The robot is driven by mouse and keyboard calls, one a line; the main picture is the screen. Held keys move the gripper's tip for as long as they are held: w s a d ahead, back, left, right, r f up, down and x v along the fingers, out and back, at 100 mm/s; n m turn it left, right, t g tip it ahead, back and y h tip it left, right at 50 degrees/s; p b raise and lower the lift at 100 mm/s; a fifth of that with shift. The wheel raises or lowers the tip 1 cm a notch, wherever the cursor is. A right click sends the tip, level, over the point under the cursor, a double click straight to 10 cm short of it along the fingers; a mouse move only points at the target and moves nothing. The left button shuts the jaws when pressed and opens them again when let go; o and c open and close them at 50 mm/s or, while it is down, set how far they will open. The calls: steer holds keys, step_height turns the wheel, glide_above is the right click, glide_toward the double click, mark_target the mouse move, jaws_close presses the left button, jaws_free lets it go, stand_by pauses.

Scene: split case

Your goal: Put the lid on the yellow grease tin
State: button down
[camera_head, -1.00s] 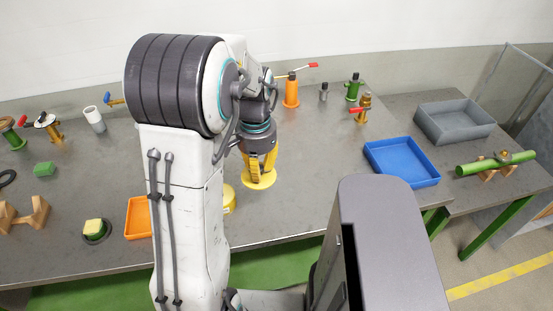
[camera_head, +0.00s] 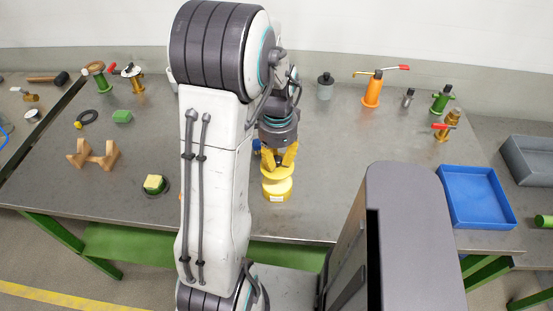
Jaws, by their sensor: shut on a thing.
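My gripper (camera_head: 279,163) points down with its yellow fingers shut on the yellow lid (camera_head: 277,186), a flat round disc. The yellow grease tin (camera_head: 277,197) stands on the grey bench directly under the lid in this view, with a pale label low on its front. The lid hides the top of the tin. I cannot tell whether the lid touches the tin's rim or hovers just above it.
My arm covers the bench left of the tin, with only a sliver of orange showing beside it. A blue tray (camera_head: 473,197) lies at the right. Bench right of the tin is clear.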

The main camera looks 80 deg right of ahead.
mark_target(277, 182)
steer(key=shift+f, duration=0.25)
steer(key=shift+f+b, duration=2.5)
steer(key=shift+f, duration=0.6)
steer(key=c, duration=0.5)
jaws_free()
steer(key=shift+r, duration=0.15)
steer(key=shift+r+p, duration=2.75)
steer(key=shift+r, duration=0.65)
steer(key=shift+o, duration=0.2)
jaws_close()
